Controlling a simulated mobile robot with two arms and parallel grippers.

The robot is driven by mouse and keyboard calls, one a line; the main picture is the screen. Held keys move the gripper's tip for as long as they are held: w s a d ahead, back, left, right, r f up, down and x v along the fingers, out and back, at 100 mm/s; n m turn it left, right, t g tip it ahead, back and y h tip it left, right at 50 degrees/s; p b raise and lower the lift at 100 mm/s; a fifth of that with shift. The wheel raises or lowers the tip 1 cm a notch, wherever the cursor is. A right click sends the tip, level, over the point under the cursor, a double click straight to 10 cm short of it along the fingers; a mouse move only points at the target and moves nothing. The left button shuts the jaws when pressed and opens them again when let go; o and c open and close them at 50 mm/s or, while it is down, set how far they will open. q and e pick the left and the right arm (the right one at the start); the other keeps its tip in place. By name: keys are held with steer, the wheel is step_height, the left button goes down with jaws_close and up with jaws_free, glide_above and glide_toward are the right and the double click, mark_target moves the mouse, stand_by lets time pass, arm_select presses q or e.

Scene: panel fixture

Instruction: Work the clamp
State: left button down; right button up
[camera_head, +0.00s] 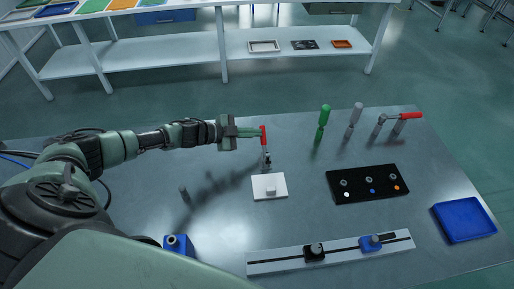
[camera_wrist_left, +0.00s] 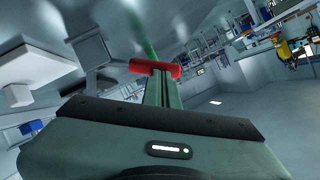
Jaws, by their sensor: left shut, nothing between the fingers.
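The toggle clamp has a red handle (camera_head: 264,136) that stands upright above a dark metal body (camera_head: 267,160) at the back edge of a white plate (camera_head: 262,192). A small white block (camera_head: 271,190) sits on the plate. My left gripper (camera_head: 257,132) is shut and empty, its fingertips right beside the upper part of the red handle. In the left wrist view the closed fingers (camera_wrist_left: 163,90) reach up to the red handle (camera_wrist_left: 150,67), which lies across their tips. I cannot tell whether they touch. My right gripper is not in view.
A green-handled tool (camera_head: 324,118), a grey-handled tool (camera_head: 355,114) and a red-handled lever (camera_head: 410,116) stand at the back right. A black panel (camera_head: 345,189), a blue tray (camera_head: 464,220) and a slotted rail (camera_head: 285,259) lie nearer. A blue block (camera_head: 177,246) is at front left.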

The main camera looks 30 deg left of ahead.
arm_select(q)
steer(key=shift+w+a+f+b, duration=0.15)
steer(key=shift+w+f+b, duration=0.15)
steer(key=shift+w+f, duration=0.1)
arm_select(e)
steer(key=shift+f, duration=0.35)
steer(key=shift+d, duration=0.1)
